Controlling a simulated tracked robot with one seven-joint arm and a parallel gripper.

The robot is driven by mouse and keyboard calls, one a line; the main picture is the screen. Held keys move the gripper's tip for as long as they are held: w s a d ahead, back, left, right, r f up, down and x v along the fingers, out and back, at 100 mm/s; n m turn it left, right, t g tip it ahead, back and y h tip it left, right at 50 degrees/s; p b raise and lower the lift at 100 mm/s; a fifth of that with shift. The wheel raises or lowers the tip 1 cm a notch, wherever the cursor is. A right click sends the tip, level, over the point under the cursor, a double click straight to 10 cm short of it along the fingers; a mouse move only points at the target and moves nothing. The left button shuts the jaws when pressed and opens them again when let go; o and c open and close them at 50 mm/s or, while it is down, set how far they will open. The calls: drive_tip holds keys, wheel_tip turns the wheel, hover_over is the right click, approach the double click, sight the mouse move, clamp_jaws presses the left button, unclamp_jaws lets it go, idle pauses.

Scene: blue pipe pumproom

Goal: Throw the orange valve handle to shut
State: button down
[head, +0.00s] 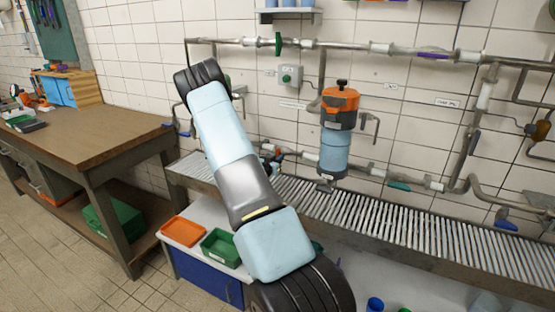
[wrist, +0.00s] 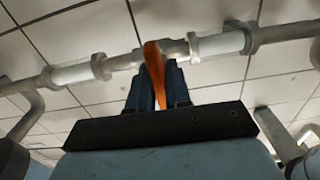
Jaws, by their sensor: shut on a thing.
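The orange valve handle (wrist: 152,62) shows in the wrist view. It stands out from a grey pipe toward the camera, and its lower part lies between the dark fingers of my gripper (wrist: 158,85). My gripper is shut on the handle. The handle's upper end meets the valve body (wrist: 175,50) on the pipe. In the head view my arm hides the gripper and this handle.
Pipes with white collars (wrist: 75,74) run along the tiled wall. An orange and blue pump unit (head: 337,130) stands right of my arm above a slatted grey shelf (head: 400,215). A wooden workbench (head: 85,140) is at left. Green (head: 220,247) and orange trays (head: 183,231) sit below.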

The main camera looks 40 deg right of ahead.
drive_tip(key=shift+a+f, duration=0.1)
drive_tip(key=shift+f, duration=0.05)
drive_tip(key=c, duration=1.2)
unclamp_jaws()
drive_tip(key=shift+o, duration=0.2)
drive_tip(key=v, duration=1.3)
drive_tip(key=shift+s+a, duration=0.2)
drive_tip(key=shift+a, duration=0.15)
drive_tip(key=shift+w, duration=0.1)
